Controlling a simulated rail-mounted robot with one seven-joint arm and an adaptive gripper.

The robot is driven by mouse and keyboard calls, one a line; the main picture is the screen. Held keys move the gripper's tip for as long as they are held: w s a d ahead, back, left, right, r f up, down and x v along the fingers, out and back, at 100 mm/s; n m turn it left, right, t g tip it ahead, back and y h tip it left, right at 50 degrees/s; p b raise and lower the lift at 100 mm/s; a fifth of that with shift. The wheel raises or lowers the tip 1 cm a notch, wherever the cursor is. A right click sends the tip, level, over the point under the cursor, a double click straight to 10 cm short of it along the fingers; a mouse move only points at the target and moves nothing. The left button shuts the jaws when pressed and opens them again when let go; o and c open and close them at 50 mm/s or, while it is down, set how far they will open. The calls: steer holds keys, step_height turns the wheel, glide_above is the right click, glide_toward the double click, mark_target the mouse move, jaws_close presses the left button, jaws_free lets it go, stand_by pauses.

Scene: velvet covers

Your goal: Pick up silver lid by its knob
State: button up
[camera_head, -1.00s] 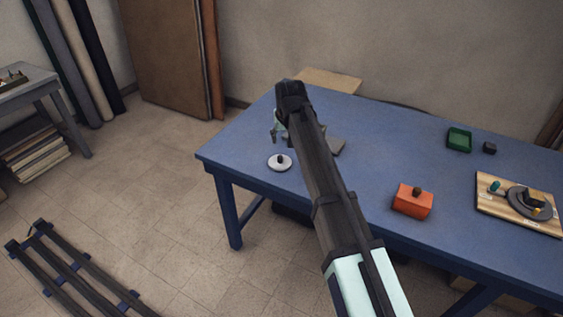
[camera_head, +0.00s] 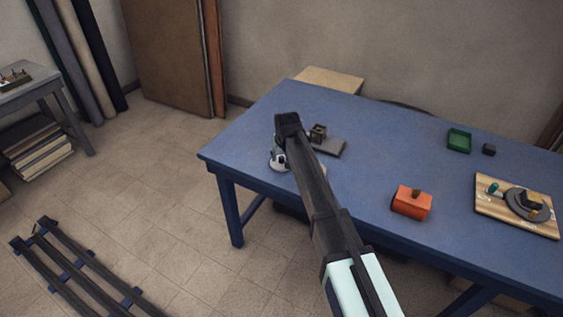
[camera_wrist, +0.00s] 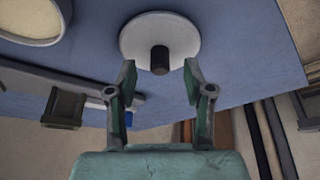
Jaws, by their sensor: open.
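The silver lid (camera_wrist: 135,38) is a pale round disc with a short dark knob (camera_wrist: 159,60) at its middle. In the wrist view the knob lies between the two open fingertips of my gripper (camera_wrist: 159,72), with a gap on each side. I cannot tell how far the fingertips are from the knob in depth. In the head view the lid (camera_head: 273,166) lies on the blue table near its left front corner, partly hidden under my gripper and wrist.
On the blue table (camera_head: 400,150), a grey flat piece (camera_head: 330,147) with a small dark block (camera_head: 318,132) lies close right of the lid. An orange box (camera_head: 411,203), a green tray (camera_head: 459,140) and a wooden board (camera_head: 490,207) are farther right.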

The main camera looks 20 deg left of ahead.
steer(key=shift+x, duration=1.05)
jaws_close()
steer(key=shift+r, duration=0.15)
